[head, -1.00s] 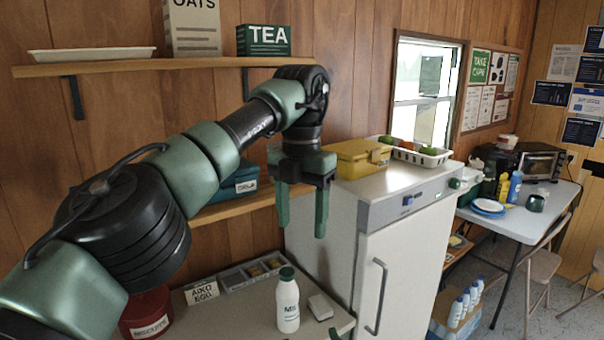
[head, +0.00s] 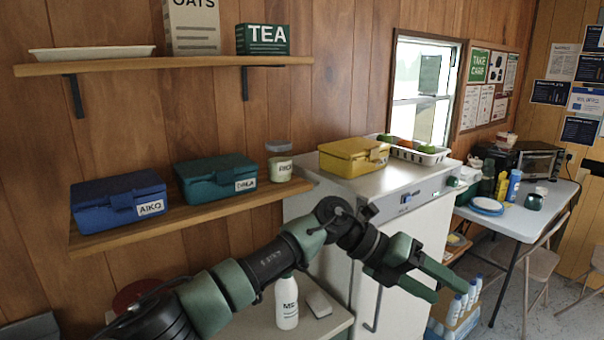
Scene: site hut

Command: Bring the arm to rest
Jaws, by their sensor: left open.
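My left arm comes in from the lower left, low over the counter. Its gripper (head: 448,288) is open and empty, in front of the white fridge (head: 410,240), with its fingers pointing right. Behind the arm a white milk bottle (head: 287,305) stands upright on the counter (head: 325,325); the arm hides part of its top. My right gripper is not in view.
A blue box (head: 118,202) and a teal box (head: 215,180) sit on the lower shelf with a jar (head: 280,168). A yellow box (head: 352,158) and a white basket (head: 420,154) stand on the fridge. A white table (head: 525,205) is at right. Bottles (head: 462,302) stand low beside the fridge.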

